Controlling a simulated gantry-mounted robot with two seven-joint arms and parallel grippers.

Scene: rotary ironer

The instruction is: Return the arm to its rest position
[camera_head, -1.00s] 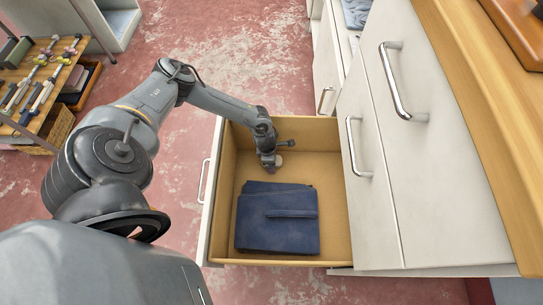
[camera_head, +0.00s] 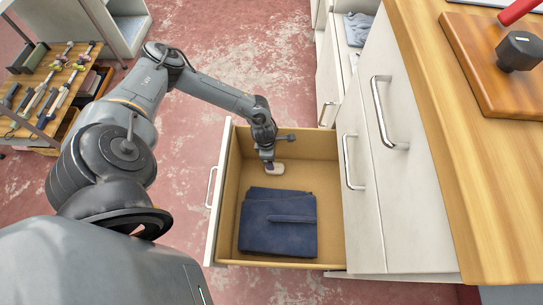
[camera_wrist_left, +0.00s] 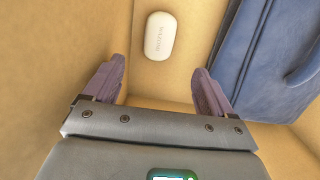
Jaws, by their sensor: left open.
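My left arm reaches from the left into the open drawer (camera_head: 325,225). My left gripper (camera_head: 267,163) is over the far part of the drawer. In the left wrist view the left gripper (camera_wrist_left: 158,85) is open, its two fingers apart with nothing between them. A white soap-like bar (camera_wrist_left: 159,36) lies on the drawer floor just beyond the fingertips; it also shows beside the gripper in the head view (camera_head: 277,169). A folded dark blue cloth item (camera_head: 277,225) lies in the drawer; it also shows in the left wrist view (camera_wrist_left: 270,50). My right gripper is not in view.
White cabinet fronts with metal handles (camera_head: 384,115) stand right of the drawer. A wooden countertop (camera_head: 460,150) with a board (camera_head: 495,80) is at right. A shelf of tools (camera_head: 50,90) stands at upper left. The red floor (camera_head: 240,50) beyond the drawer is clear.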

